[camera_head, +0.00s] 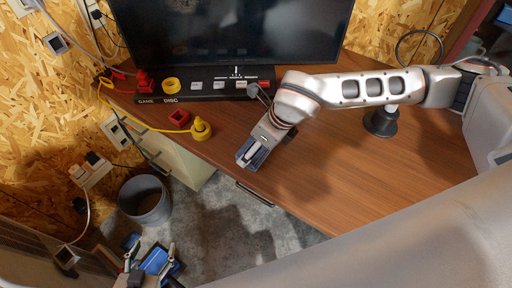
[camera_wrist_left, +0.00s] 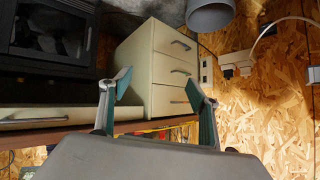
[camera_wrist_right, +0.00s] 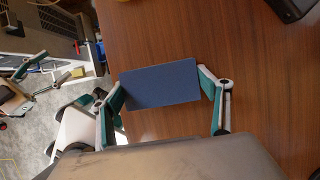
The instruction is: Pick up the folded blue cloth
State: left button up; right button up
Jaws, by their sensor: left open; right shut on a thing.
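The folded blue cloth (camera_wrist_right: 160,84) is a flat dark blue rectangle between the two fingers of my right gripper (camera_wrist_right: 162,90) in the right wrist view. The right gripper is shut on it, with a finger at each short side. In the head view my right gripper (camera_head: 252,154) is at the front left edge of the wooden desk, and the cloth is mostly hidden there. I cannot tell whether the cloth touches the desk. My left gripper (camera_head: 154,247) is open at the bottom left, off the desk. Its spread fingers (camera_wrist_left: 158,95) hold nothing in the left wrist view.
A monitor (camera_head: 230,30) and a black panel (camera_head: 200,88) stand at the back. Red blocks (camera_head: 180,118) and a yellow piece (camera_head: 201,129) lie left. A grey bin (camera_head: 146,203) and drawers (camera_wrist_left: 160,65) stand below.

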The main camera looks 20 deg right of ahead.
jog(key=shift+r, duration=0.7)
notch_tip(320, 180, up, 19)
jog(key=p, duration=0.2)
pick_arm(q)
jog(key=shift+s+d+r+p, duration=0.25)
jog(key=shift+s+r+p, duration=0.05)
jog(key=shift+r+p, duration=0.25)
jog(key=shift+s+d+r+p, duration=0.2)
jog(key=shift+s+r+p, duration=0.05)
jog(key=shift+r+p, duration=0.25)
pick_arm(e)
jog(key=s+d+f+n+g+h, duration=0.1)
jog(key=d+f+n+g, duration=0.2)
jog(key=n, duration=1.1)
jog(key=s+d+f+n+g+h, duration=0.1)
jog(key=d+f+n+g, duration=0.2)
jog(key=n, duration=1.1)
jog(key=d+g, duration=0.2)
jog(key=d, duration=0.2)
jog(key=shift+h, duration=0.4)
